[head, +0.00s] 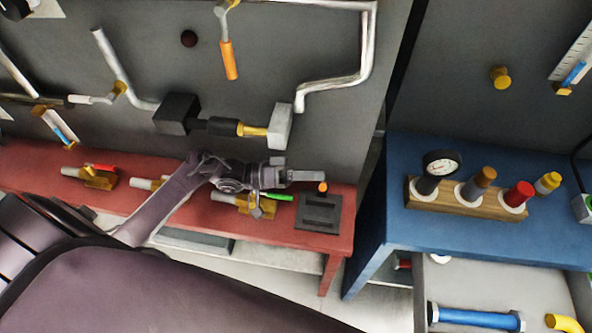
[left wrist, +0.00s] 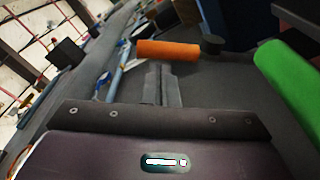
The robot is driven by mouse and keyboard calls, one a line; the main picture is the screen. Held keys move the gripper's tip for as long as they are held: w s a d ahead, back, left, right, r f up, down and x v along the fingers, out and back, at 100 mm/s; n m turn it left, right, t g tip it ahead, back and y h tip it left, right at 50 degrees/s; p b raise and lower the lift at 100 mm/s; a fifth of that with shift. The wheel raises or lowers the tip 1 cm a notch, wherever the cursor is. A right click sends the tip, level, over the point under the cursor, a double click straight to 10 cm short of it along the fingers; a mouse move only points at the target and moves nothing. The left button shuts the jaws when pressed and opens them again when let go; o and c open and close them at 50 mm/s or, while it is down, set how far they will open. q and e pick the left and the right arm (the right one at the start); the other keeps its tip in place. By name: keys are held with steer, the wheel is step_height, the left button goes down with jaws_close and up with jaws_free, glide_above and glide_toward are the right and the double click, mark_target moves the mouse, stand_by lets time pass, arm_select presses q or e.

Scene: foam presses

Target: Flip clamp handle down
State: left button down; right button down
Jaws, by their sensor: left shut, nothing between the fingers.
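My left gripper (head: 318,176) is shut and empty above the right end of the red bench. It also shows in the left wrist view (left wrist: 160,82). A clamp with a green handle (head: 280,196) lies just below the gripper; the green handle is large at the right of the left wrist view (left wrist: 285,85). My arm partly covers this clamp's base (head: 228,198). Another clamp with a red handle (head: 105,168) stands further left, and a middle clamp (head: 143,184) is largely hidden behind my forearm. My right gripper is not in view.
A dark slotted block (head: 320,212) sits at the bench's right end, with an orange knob (head: 322,187) close to my fingertips. An orange cylinder (left wrist: 168,49) shows beyond the fingers. A wall clamp has an orange handle (head: 229,60). A blue table (head: 400,225) stands right.

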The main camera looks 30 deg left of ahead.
arm_select(q)
steer(key=shift+d, duration=0.3)
steer(key=m+b, duration=0.1)
steer(key=s+f+m+b, duration=0.1)
steer(key=m, duration=0.1)
steer(key=s+m+b, duration=0.1)
steer(key=shift+d+f+m+g+h, duration=0.2)
steer(key=shift+d+m+g+h, duration=0.05)
steer(key=shift+m+g+h, duration=0.15)
stand_by(0.4)
